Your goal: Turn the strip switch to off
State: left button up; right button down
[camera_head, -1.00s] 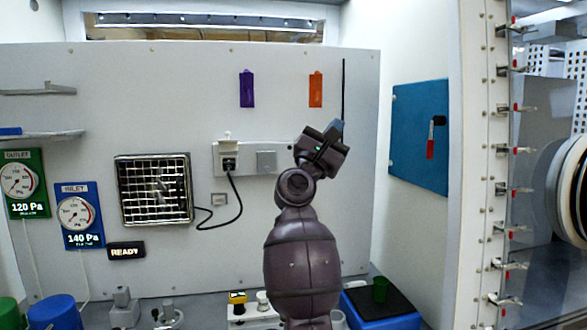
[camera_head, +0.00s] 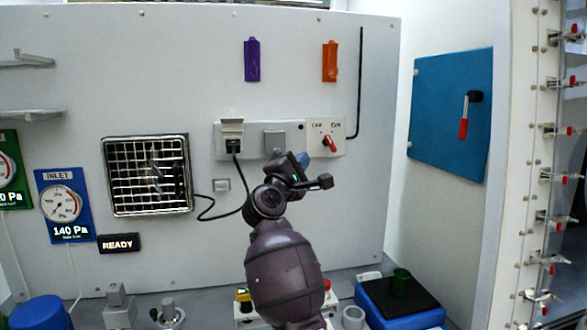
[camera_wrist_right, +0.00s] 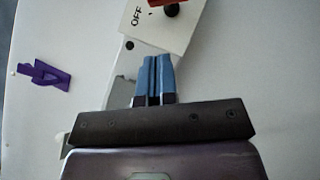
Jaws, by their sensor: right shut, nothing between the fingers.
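The strip switch (camera_head: 329,142) is a red lever on a white plate at the right end of the wall strip (camera_head: 255,141). Two small labels sit above the lever, too blurred to read in the head view. The lever slants, its lower end toward the lower right. In the right wrist view the plate (camera_wrist_right: 172,32) reads OFF beside a dark round hub, and the red lever (camera_wrist_right: 166,2) is cut by the top edge. My right gripper (camera_head: 303,160) is shut and empty, just below and left of the switch. Its blue fingertips (camera_wrist_right: 155,58) appear apart from the lever. My left gripper is out of view.
A black cable (camera_head: 241,190) hangs from a plugged socket left of the switch. A purple tag (camera_head: 252,60) and an orange tag (camera_head: 330,62) hang above. A blue panel (camera_head: 450,120) with a red-handled lever is on the right wall. A blue box (camera_head: 375,308) stands below.

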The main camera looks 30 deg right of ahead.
aim_at(325, 139)
jog(key=d, duration=0.1)
jog(key=d+r+p, duration=0.1)
jog(key=d, duration=0.1)
jog(key=w+d+r, duration=0.1)
jog(key=shift+d+r, duration=0.2)
jog(key=shift+r, duration=0.05)
jog(key=shift+s+d+r+p, duration=0.25)
jog(key=shift+d+p, duration=0.1)
jog(key=shift+d, duration=0.1)
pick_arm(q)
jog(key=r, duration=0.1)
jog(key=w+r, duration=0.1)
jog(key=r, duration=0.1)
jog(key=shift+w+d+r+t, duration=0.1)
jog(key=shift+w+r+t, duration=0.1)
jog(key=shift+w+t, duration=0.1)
pick_arm(e)
jog(key=shift+w+d, duration=0.1)
jog(key=shift+w, duration=0.05)
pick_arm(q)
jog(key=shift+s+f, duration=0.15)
